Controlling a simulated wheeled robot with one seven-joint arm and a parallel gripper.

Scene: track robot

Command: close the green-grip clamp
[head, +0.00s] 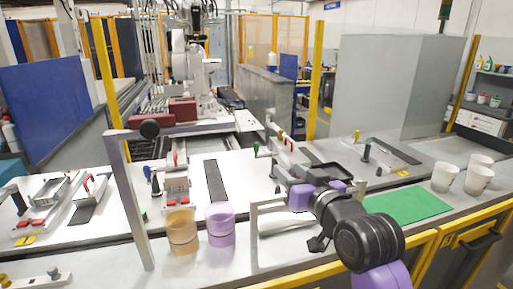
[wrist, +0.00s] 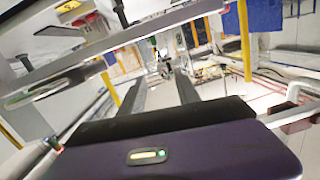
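The green-grip clamp (head: 256,149) stands near the middle of the bench in the head view, just left of my gripper. Its green grip sits at the upper end of a raised lever. The gripper covers part of the fixture beside it. My gripper (head: 292,176) is above the bench, apart from the green grip as far as I can see. In the wrist view its two dark fingers (wrist: 162,88) are spread, with nothing between them.
Red-grip clamps (head: 176,160) stand to the left, and a black-grip clamp (head: 366,151) to the right. An orange cup (head: 182,238) and a purple cup (head: 220,229) stand in front. A metal frame (head: 122,190) rises at left. White cups (head: 443,177) stand beyond a green mat (head: 408,204).

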